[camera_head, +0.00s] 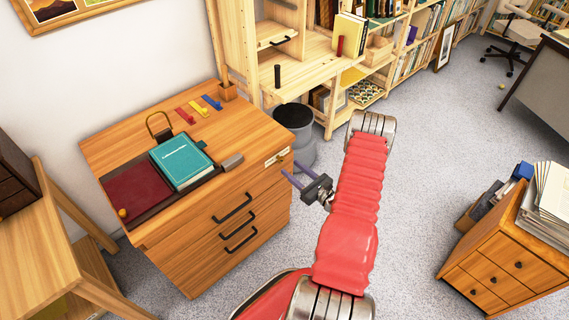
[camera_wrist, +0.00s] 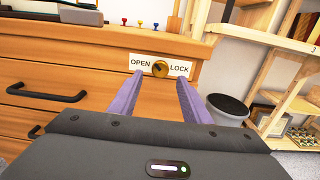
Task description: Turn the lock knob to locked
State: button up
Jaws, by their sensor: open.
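A small brass lock knob (camera_wrist: 160,69) sits on a white label plate (camera_wrist: 179,67) on the upper front of the wooden cabinet (camera_head: 245,185). The plate reads OPEN on the left and LOCK on the right. The knob is too small to tell clearly which word it points to. In the head view the plate (camera_head: 271,161) is near the cabinet's right end. My gripper (camera_wrist: 160,82) has its two purple fingers apart and empty, one toward each side of the knob, with the knob seen between their tips. In the head view my gripper (camera_head: 291,168) is just in front of the plate, apparently not touching.
The cabinet top carries a teal book (camera_head: 182,160), a dark red panel (camera_head: 137,192) and several coloured hooks. Black drawer handles (camera_wrist: 47,93) stick out below left of the knob. A dark bin (camera_head: 295,120) stands beside the cabinet.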

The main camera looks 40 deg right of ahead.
aim_at(283, 161)
jog(key=shift+w, duration=2.7)
jog(key=c, duration=1)
